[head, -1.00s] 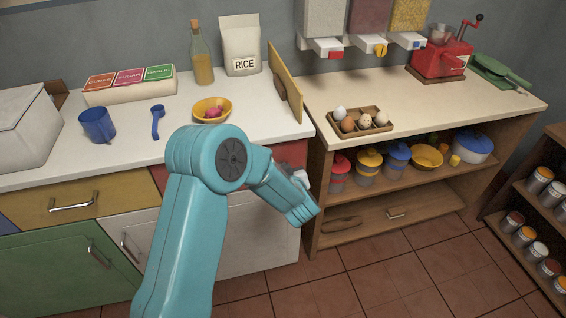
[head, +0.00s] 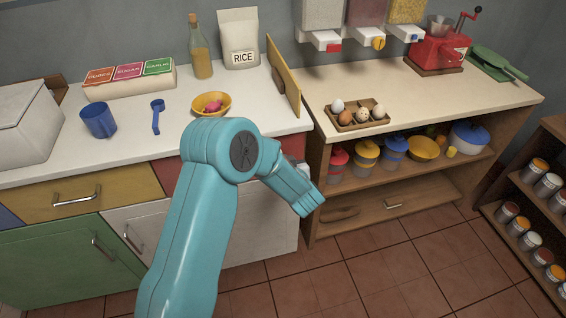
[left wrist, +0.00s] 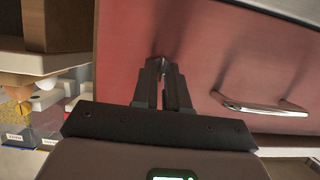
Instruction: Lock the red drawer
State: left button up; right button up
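The red drawer (head: 166,174) is under the counter, mostly hidden behind my left arm in the head view. Its red front (left wrist: 220,50) fills much of the left wrist view, with a metal bar handle (left wrist: 265,108) to the right. My left gripper (left wrist: 162,68) is at the drawer front, beside the handle. Its fingers are close together around a small metal piece, seemingly a key (left wrist: 161,62), at the front; its shape is mostly hidden. In the head view the left gripper's fingers are hidden behind the forearm. My right gripper is not in view.
A yellow drawer (head: 100,190) and a green door (head: 70,255) are left of the red drawer. An open wooden shelf (head: 440,180) with jars stands to the right. A yellow bowl (head: 225,108) sits on the counter above. The tiled floor in front is clear.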

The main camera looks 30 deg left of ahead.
pick_arm(q)
jog(key=shift+o, duration=0.5)
jog(key=shift+f, duration=0.1)
jog(key=shift+s+d, duration=0.1)
jog(key=v, duration=1.6)
jog(key=shift+p, duration=0.3)
